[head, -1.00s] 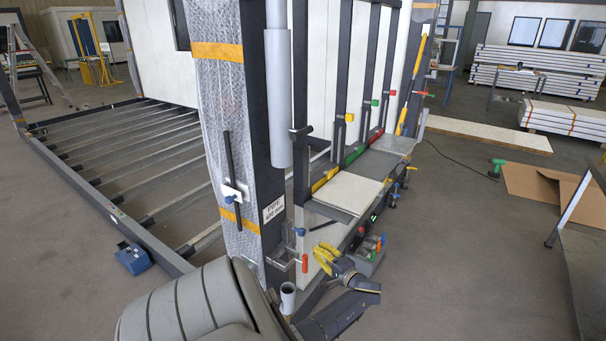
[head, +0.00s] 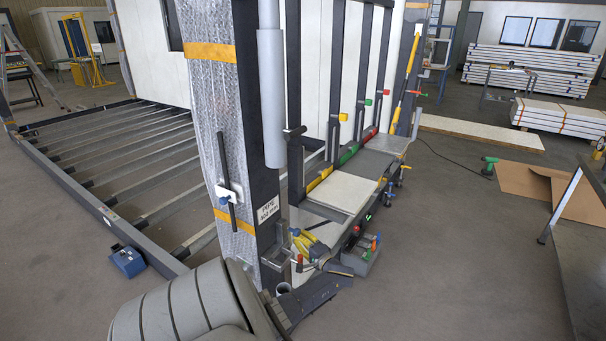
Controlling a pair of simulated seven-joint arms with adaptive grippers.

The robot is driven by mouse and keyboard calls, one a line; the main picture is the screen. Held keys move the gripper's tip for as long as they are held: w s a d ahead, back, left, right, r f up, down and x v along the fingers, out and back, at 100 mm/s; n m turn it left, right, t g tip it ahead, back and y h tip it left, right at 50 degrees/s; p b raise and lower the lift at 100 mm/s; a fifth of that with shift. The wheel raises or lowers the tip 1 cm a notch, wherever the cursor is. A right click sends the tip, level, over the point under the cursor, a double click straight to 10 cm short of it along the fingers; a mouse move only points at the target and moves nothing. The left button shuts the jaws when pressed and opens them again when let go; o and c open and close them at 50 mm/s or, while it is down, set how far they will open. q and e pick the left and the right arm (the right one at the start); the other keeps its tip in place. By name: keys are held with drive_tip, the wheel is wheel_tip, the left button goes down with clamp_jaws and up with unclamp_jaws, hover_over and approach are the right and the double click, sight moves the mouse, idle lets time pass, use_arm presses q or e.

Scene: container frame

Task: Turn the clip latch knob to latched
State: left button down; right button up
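Two small blue knobs show in the head view. One blue knob (head: 224,201) sits on a white plate (head: 236,189) on the wrapped column, beside an upright black bar. Another blue knob (head: 294,231) is low at the column's right side, above a bracket with a red handle (head: 299,264). I cannot tell which is the clip latch knob, or its turn position. My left gripper (head: 301,241), with yellow fingers, is just below and right of the lower knob. Its fingers look apart with nothing between them; contact with the knob is unclear. My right gripper is out of view.
A grey pipe (head: 270,100) runs down the column's right side above a pipe label (head: 268,210). A bench with a white panel (head: 343,192) and coloured clamps stands behind the gripper. A grey tool tray (head: 363,256) is to its right.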

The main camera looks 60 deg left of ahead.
use_arm(q)
drive_tip(key=shift+a, duration=0.15)
drive_tip(key=shift+s+d+f, duration=0.25)
drive_tip(key=shift+s+d, duration=0.2)
drive_tip(key=shift+s, duration=0.2)
